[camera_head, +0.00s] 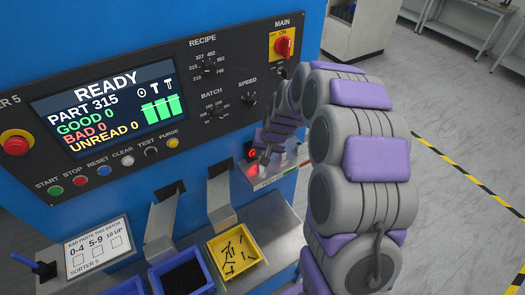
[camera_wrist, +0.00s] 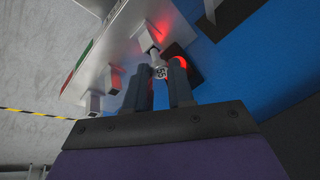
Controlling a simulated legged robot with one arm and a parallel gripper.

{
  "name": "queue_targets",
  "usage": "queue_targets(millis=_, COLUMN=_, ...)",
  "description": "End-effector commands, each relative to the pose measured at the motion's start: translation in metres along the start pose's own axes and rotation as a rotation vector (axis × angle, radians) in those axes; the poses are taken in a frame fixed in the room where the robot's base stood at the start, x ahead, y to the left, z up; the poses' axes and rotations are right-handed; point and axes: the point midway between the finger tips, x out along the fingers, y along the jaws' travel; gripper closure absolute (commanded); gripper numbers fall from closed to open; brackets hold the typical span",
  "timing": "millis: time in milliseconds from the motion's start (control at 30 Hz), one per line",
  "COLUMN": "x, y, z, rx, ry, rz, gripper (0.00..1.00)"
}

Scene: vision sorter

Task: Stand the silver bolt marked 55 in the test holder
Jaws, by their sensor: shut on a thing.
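In the wrist view, my gripper (camera_wrist: 159,80) is shut on a small silver bolt (camera_wrist: 160,72). The bolt's head shows between the fingertips with a dark mark on it, too small to read. Its shank points away from the camera toward a pale block (camera_wrist: 145,38) on a light plate lit red. I cannot tell whether the shank is in the block or only in front of it. In the head view, my gripper (camera_head: 264,156) is at the small lit shelf (camera_head: 272,180) on the machine's right side, and my arm partly hides it. The bolt cannot be made out there.
The blue machine has a READY screen (camera_head: 110,103), knobs and a red main switch (camera_head: 284,46). A yellow bin (camera_head: 234,268) of dark bolts and a blue bin (camera_head: 183,277) sit below chutes. Open floor lies right.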

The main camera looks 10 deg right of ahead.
Motion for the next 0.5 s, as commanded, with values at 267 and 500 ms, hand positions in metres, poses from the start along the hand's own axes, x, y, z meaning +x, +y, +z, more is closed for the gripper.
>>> queue_targets(millis=267, x=0.006, y=0.002, z=0.002, rx=0.0, ry=0.0, rz=0.0, gripper=1.0)
queue_targets(millis=500, x=0.011, y=0.003, z=0.003, rx=0.0, ry=0.001, rz=0.0, gripper=1.0)
